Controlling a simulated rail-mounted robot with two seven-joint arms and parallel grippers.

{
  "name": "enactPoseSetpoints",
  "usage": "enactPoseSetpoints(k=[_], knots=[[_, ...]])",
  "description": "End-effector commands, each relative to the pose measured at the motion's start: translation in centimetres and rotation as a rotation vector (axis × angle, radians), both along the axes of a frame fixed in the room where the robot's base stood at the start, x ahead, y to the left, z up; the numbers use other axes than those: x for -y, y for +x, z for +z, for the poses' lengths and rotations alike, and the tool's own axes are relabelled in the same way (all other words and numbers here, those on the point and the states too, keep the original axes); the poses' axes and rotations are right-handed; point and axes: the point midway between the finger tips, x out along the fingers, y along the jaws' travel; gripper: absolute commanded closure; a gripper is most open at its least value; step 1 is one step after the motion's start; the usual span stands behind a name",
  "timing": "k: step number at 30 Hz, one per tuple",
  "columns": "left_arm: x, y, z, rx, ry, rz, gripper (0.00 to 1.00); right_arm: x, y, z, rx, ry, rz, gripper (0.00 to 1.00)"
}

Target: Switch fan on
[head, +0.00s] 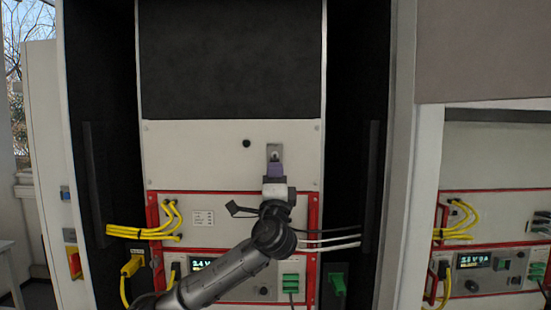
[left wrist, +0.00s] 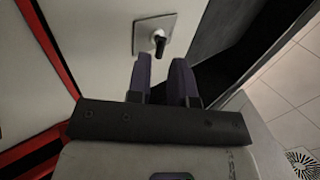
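The switch, a small black lever on a square metal plate (head: 269,149), sits on the white panel in the middle of the cabinet. In the left wrist view the black lever (left wrist: 159,44) sticks out from its plate (left wrist: 143,35). My left gripper (head: 275,164) has purple fingers and is just below and in front of the switch, hiding its lower part. In the left wrist view the fingers (left wrist: 161,60) are apart with a gap and nothing between them. The lever lies just beyond the gap; contact cannot be told. My right gripper is not in view.
A black round hole or knob (head: 247,143) is left of the switch. Below are red-framed units with yellow cables (head: 140,232), white cables (head: 335,240) and green connectors (head: 290,282). Dark side walls with vertical handles (head: 371,185) flank the panel. A second cabinet stands right.

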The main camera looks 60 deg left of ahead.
Motion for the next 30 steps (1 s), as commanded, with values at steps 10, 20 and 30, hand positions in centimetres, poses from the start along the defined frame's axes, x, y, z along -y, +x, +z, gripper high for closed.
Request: enactPoseSetpoints(k=[10, 20, 30], knots=[[-1.9, 1.1, 1.8, 0.001, 0.000, 0.001, 0.80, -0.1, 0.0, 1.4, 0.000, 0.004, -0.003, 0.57], [-2.0, 1.2, 1.9, -0.001, 0.000, -0.001, 0.80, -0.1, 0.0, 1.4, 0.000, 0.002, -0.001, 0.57], [-2.0, 1.2, 1.8, -0.001, 0.000, -0.001, 1.00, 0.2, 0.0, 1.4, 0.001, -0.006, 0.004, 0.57]])
